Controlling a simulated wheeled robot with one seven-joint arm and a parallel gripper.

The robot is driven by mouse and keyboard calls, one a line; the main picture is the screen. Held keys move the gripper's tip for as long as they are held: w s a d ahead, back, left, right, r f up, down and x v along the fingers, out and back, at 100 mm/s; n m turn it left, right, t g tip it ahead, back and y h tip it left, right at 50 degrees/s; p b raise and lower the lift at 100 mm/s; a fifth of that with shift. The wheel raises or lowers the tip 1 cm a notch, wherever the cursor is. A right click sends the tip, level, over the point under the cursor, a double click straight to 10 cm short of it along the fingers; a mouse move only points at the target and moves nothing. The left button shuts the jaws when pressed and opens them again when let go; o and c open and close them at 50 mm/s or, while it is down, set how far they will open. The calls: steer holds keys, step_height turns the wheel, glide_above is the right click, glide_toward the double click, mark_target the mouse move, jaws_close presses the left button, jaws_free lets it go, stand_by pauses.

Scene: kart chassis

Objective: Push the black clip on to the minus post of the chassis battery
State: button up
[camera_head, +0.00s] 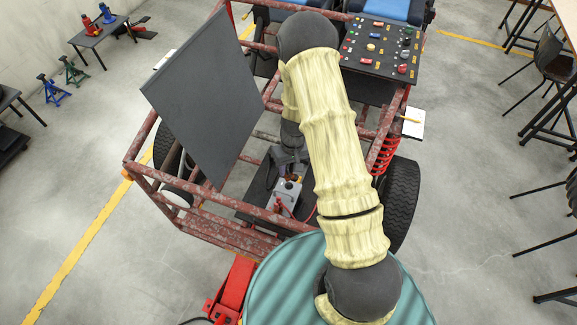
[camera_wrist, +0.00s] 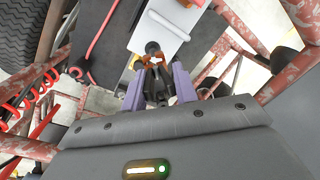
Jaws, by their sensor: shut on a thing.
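The chassis battery (camera_head: 287,192) is a light grey box low inside the red frame. In the wrist view its pale top (camera_wrist: 160,30) has a light handle bar across it. My gripper (camera_head: 289,166) is at the battery's far end in the head view, partly hidden by my arm. In the wrist view my gripper (camera_wrist: 160,78) has purple fingers, shut on the black clip (camera_wrist: 158,88). The clip is right by the battery's near edge, close to a dark round knob and orange parts. I cannot tell which is the minus post, or whether the clip touches it.
Rusty red frame tubes (camera_head: 230,208) surround the battery. A dark flat panel (camera_head: 203,98) stands tilted at left. A switch panel (camera_head: 381,48) is at the upper right. A red cable (camera_wrist: 98,32) runs beside the battery. A teal round surface (camera_head: 280,285) is in front.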

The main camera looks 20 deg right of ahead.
mark_target(289, 174)
steer(key=shift+w+f+b, duration=0.1)
steer(key=shift+f+b, duration=0.85)
steer(key=shift+f, duration=0.8)
steer(key=shift+d, duration=0.1)
steer(key=shift+f, duration=0.1)
steer(key=shift+s+b, duration=0.2)
steer(key=shift+b, duration=0.15)
steer(key=shift+w, duration=0.1)
steer(key=shift+f+b, duration=1.15)
stand_by(1.2)
steer(key=o, duration=1.1)
steer(key=shift+o, duration=0.2)
steer(key=shift+r, duration=0.2)
